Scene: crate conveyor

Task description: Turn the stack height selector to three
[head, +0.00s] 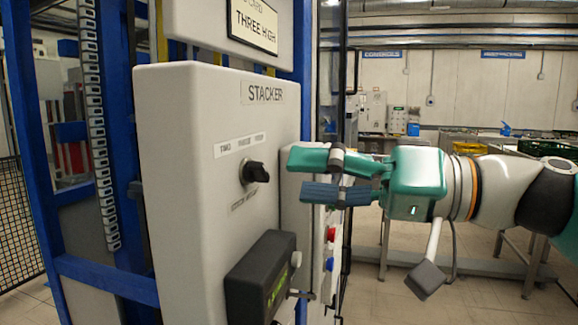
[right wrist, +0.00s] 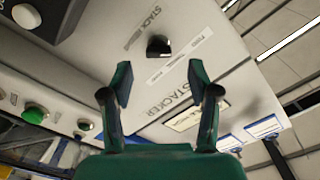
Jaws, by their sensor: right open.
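The black stack height selector knob (head: 255,172) sits on the front of the light grey STACKER panel (head: 190,200). A label strip (head: 240,144) above it starts with TWO; its other words are blurred. I cannot tell which label the knob points at. My right gripper (head: 297,175) is open and empty, its fingers towards the knob from the right and apart from it. In the right wrist view the knob (right wrist: 158,47) lies beyond and between the open fingertips (right wrist: 160,72). My left gripper is out of view.
A sign (head: 254,24) above the panel reads THREE HIGH. A dark box with a green display (head: 262,280) sticks out below the knob. A red button (head: 331,234) sits on a box beside the panel. Blue frame posts (head: 40,150) stand at the left.

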